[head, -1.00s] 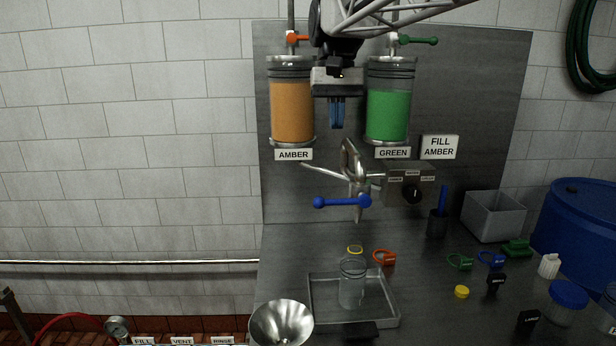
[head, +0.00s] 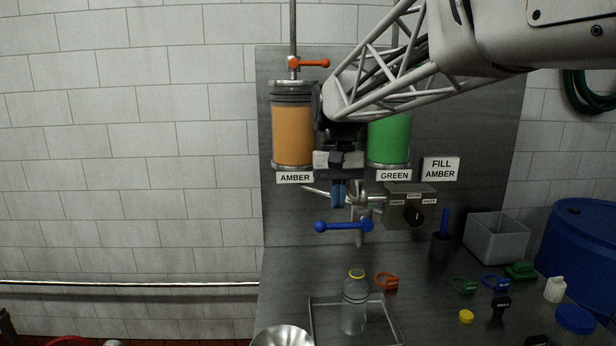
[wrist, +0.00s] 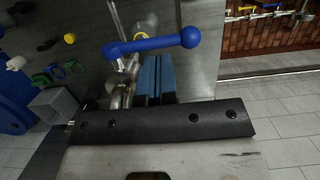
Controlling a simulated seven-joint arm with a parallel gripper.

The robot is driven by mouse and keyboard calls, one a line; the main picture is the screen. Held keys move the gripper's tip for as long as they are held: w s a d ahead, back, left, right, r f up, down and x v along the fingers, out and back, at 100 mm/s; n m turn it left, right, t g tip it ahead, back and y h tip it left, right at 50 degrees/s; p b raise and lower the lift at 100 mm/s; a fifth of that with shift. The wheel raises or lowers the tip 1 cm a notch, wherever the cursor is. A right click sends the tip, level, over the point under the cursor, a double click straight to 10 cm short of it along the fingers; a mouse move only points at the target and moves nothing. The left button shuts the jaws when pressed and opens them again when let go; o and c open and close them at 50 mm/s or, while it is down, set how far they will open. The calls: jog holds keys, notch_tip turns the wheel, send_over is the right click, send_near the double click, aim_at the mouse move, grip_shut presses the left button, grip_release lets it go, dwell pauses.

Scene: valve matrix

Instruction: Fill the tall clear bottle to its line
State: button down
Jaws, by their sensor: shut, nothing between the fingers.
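The tall clear bottle (head: 354,318) stands upright in a shallow tray (head: 393,325). It has a yellow ring at its mouth and a dark band around its body; I see no coloured liquid in it. The blue lever (head: 343,226) lies level above the bottle, on the metal spout pipework. My gripper (head: 338,206) has its blue fingers together and empty, pointing down just above the lever in the head view. In the wrist view the lever (wrist: 150,45) shows beyond the fingers (wrist: 155,78); I cannot tell if they touch. The amber tank (head: 292,135) has an orange handle (head: 310,63).
The green tank (head: 389,140) is partly behind my arm. A sign (head: 440,169) reads FILL AMBER, above a selector box (head: 400,213) with a black knob. A grey bin (head: 497,238), blue drum (head: 580,245) and loose tags stand right.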

aim_at(339, 226)
jog(key=shift+s+f, duration=0.15)
jog(key=shift+f, duration=0.55)
jog(key=shift+s+f, duration=0.1)
jog(key=shift+f, duration=0.6)
jog(key=shift+a+f+h, duration=0.15)
jog(key=shift+f+h, duration=0.05)
jog(key=shift+h, duration=0.1)
jog(key=f+h, duration=0.1)
jog(key=h, duration=0.2)
jog(key=shift+a+f, duration=0.3)
jog(key=shift+f, duration=0.05)
jog(key=f+h, duration=0.1)
jog(key=h, duration=0.1)
jog(key=f+h, duration=0.2)
jog(key=shift+d+m, duration=0.2)
jog(key=shift+m, duration=0.2)
jog(key=shift+s+d+f, duration=0.1)
jog(key=shift+f, duration=0.4)
dwell(3.8)
